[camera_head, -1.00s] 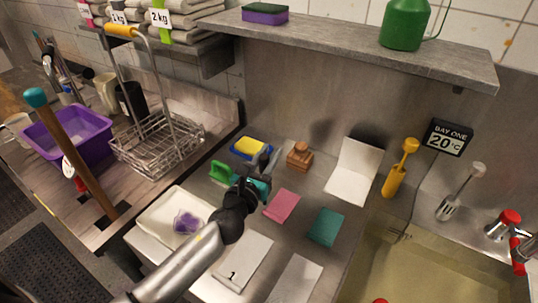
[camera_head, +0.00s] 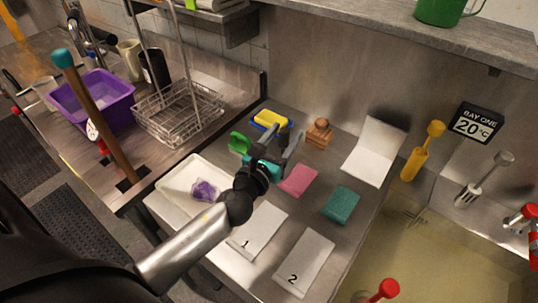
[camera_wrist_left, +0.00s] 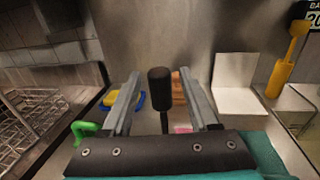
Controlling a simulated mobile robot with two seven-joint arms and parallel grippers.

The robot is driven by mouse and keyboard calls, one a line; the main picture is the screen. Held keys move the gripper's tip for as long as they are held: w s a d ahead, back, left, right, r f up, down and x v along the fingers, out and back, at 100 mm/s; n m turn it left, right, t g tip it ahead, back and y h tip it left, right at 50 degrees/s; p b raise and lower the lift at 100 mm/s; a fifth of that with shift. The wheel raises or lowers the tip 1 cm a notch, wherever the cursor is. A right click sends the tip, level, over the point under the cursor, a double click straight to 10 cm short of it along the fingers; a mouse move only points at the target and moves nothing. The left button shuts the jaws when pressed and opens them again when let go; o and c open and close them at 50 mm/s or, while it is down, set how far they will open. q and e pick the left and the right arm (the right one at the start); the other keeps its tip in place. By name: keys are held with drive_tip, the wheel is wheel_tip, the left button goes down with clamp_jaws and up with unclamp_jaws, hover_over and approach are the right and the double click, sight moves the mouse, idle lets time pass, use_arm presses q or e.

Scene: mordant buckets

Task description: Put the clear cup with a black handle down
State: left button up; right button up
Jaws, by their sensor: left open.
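My left gripper (camera_head: 284,142) is over the steel counter, and its two fingers also show spread apart in the left wrist view (camera_wrist_left: 160,98). An upright black handle (camera_wrist_left: 160,88) with a thin dark stem stands between the fingers there, with gaps on both sides. I cannot make out a clear cup body below it; the gripper hides that spot. A small translucent container with purple in it (camera_head: 205,190) sits in the white tray (camera_head: 172,193); I see no black handle on it. My right gripper is not in view.
Near the gripper are a yellow sponge on a blue dish (camera_head: 271,120), a wooden stamp (camera_head: 319,133), a green-handled item (camera_head: 239,143), a pink pad (camera_head: 298,180) and a teal pad (camera_head: 341,205). Cards 1 (camera_head: 258,232) and 2 (camera_head: 303,263) lie in front. A sink (camera_head: 430,255) is right.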

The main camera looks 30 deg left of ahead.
use_arm(q)
drive_tip(key=s+b, duration=0.1)
drive_tip(key=s, duration=0.8)
drive_tip(key=shift+b, duration=0.35)
drive_tip(key=shift+d, duration=0.1)
